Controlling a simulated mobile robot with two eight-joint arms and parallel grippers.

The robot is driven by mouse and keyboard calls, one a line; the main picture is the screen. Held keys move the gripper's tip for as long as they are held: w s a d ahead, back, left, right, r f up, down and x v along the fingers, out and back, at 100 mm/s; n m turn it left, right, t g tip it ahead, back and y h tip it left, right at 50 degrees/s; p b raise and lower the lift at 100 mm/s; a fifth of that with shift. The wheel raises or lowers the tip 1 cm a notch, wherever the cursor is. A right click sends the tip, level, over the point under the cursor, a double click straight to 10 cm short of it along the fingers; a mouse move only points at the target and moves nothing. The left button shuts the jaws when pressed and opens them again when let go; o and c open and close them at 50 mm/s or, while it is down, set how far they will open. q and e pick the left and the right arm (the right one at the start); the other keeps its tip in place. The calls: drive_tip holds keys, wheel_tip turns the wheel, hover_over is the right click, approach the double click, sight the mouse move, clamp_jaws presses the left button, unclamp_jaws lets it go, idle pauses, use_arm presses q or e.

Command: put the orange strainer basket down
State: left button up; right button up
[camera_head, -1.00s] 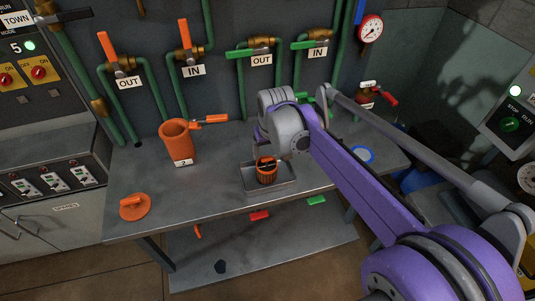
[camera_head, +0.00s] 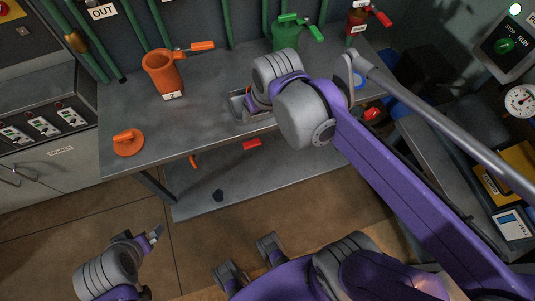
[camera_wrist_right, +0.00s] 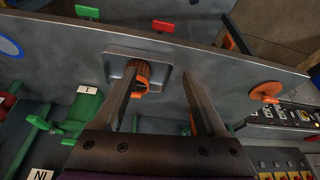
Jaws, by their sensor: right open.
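The orange strainer basket (camera_wrist_right: 143,72) stands in a shallow grey metal tray (camera_wrist_right: 112,66) on the bench, as the right wrist view shows. In the head view my right wrist hides nearly all of the basket; the tray's edge (camera_head: 236,107) shows there. My right gripper (camera_wrist_right: 160,72) is open over the tray. Its left finger overlaps the basket in the right wrist view, and the other finger is well clear of it. I cannot tell whether the left finger touches it. My left gripper (camera_head: 155,234) is low at the bottom left, away from the bench; its jaws are unclear.
An orange strainer body (camera_head: 162,75) with a side handle stands left of the tray. An orange lid (camera_head: 128,142) lies near the bench's left front edge. A green body (camera_head: 286,33) stands behind my right wrist. The bench between lid and tray is clear.

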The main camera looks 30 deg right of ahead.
drive_tip(key=s+a+f+n+t, duration=0.1)
drive_tip(key=s+a+f, duration=0.2)
drive_tip(key=s+f, duration=0.6)
drive_tip(key=shift+s+a, duration=0.3)
drive_tip(key=shift+a, duration=0.05)
drive_tip(key=shift+r, duration=0.15)
idle(0.4)
drive_tip(key=r+p, duration=0.2)
drive_tip(key=r, duration=0.1)
drive_tip(key=shift+w+p, duration=0.35)
drive_tip(key=shift+w, duration=0.05)
idle(0.5)
